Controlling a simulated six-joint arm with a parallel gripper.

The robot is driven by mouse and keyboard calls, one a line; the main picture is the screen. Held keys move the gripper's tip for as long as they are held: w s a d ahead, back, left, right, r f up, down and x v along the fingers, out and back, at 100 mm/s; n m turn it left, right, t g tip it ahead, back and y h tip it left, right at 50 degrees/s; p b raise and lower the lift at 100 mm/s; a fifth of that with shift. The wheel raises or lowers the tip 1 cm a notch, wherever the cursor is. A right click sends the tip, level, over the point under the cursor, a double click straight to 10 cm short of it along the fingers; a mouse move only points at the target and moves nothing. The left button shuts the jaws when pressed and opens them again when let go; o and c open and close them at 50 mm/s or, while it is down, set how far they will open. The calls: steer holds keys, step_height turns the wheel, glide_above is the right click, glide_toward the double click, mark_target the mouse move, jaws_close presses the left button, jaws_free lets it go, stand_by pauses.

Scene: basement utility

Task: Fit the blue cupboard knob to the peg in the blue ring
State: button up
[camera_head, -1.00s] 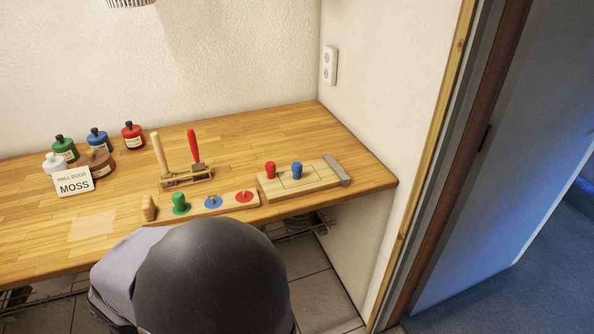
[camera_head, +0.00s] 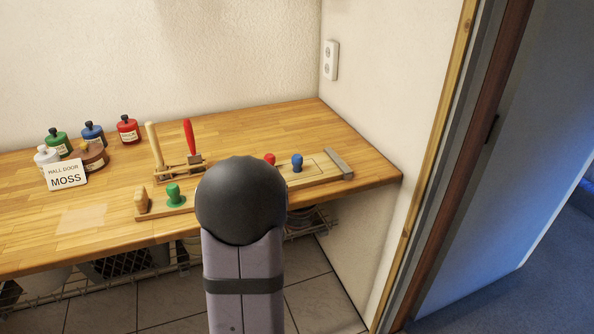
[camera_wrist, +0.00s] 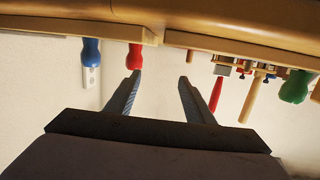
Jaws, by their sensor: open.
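The blue knob (camera_head: 297,162) stands upright on the pale board (camera_head: 330,174) at the right of the worktop. It also shows in the wrist view (camera_wrist: 91,52), where the scene looks upside down. A red knob (camera_wrist: 135,57) is beside it, close to the line of one fingertip. My gripper (camera_wrist: 160,80) is open and empty, its two fingers pointing toward the boards. The blue knob lies outside the fingers, to the left in the wrist view. In the head view my arm hides the gripper, the blue ring and its peg.
A green knob (camera_head: 173,194) stands on the left board. Behind it is a wooden rack with a red-handled tool (camera_head: 190,137) and a pale-handled one (camera_head: 154,144). Several bottles and a MOSS card (camera_head: 66,175) are at the left. The wall and socket (camera_head: 331,60) bound the right.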

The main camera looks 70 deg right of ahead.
mark_target(298, 160)
steer(key=s+d+h, duration=0.1)
steer(key=s+d, duration=0.1)
steer(key=s, duration=0.1)
steer(key=s+d+m+g+h+b, duration=0.1)
steer(key=s+d, duration=0.1)
steer(key=s, duration=0.1)
steer(key=s+d+m+g+h, duration=0.1)
steer(key=s+d, duration=0.1)
steer(key=s, duration=0.2)
steer(key=shift+d+f+b, duration=0.25)
steer(key=shift+d+b, duration=0.1)
steer(key=shift+b, duration=0.05)
steer(key=shift+p+x, duration=0.6)
steer(key=shift+x, duration=0.85)
steer(key=shift+p+x, duration=0.85)
steer(key=shift+x, duration=1.4)
steer(key=shift+w+a, duration=0.15)
steer(key=shift+c, duration=0.2)
steer(key=c, duration=1.1)
